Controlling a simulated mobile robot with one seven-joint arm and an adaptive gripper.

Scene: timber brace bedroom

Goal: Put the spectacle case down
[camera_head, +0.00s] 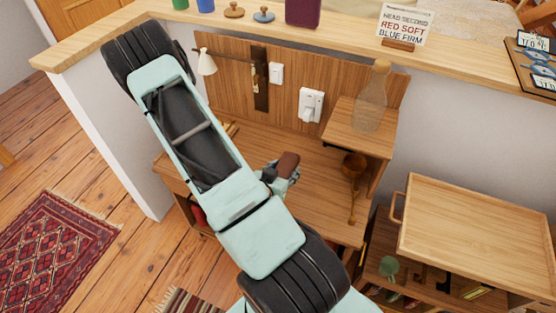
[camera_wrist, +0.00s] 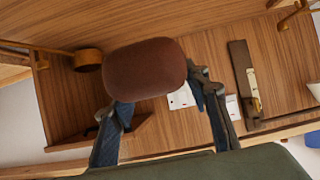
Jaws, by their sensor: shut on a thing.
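The spectacle case (camera_head: 287,164) is a brown, rounded, oblong thing. In the head view it shows at the end of my arm, over the wooden desk top (camera_head: 318,205). In the wrist view the case (camera_wrist: 145,68) fills the upper middle, lying across between the two fingers. My gripper (camera_head: 279,174) is shut on it, with a finger at each side in the wrist view (camera_wrist: 157,92). The case appears raised off the desk, but its exact height is hard to tell. My arm hides much of the desk's left part.
A small raised shelf (camera_head: 341,133) bears a clear glass bottle (camera_head: 371,98). A wall lamp (camera_head: 207,64) and white sockets (camera_head: 311,104) are behind. A wooden-topped cart (camera_head: 480,235) stands right. Bare desk shows around the case.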

